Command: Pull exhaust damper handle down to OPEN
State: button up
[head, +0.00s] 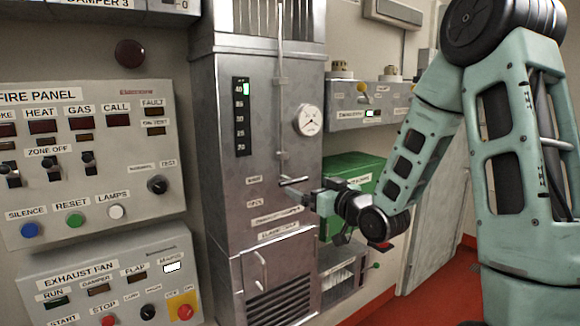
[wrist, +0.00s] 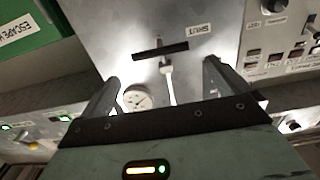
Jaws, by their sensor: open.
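The exhaust damper handle (head: 294,181) is a short dark crossbar at the lower end of a thin vertical rod (head: 281,100) on the grey metal duct. It sits level with the upper small label, which reads SHUT (wrist: 198,28) in the wrist view. A second small label (head: 254,204) lies below it, hard to read. My gripper (head: 314,200) is in front of the duct, just below and right of the handle. In the wrist view the handle (wrist: 160,52) lies ahead between the spread fingers (wrist: 160,82), apart from them. The gripper is open and empty.
A round gauge (head: 308,120) and a black level scale (head: 241,116) are on the duct above. The fire panel (head: 95,130) and exhaust fan panel (head: 110,285) stand at left. A green box (head: 352,172) is close behind my wrist. Red floor (head: 440,285) shows at lower right.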

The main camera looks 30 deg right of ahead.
aim_at(295, 180)
jog(key=w+p, duration=0.2)
jog(key=w, duration=0.3)
jog(key=w+p, duration=0.1)
jog(key=w, duration=0.3)
jog(key=shift+w+a+p, duration=0.2)
jog(key=shift+w+p, duration=0.2)
jog(key=shift+c, duration=0.3)
jog(key=c, duration=1.2)
notch_tip(295, 180, down, 8)
jog(key=b, duration=0.8)
jog(key=shift+r, duration=0.15)
jog(key=shift+c, duration=0.2)
jog(key=shift+s, duration=0.1)
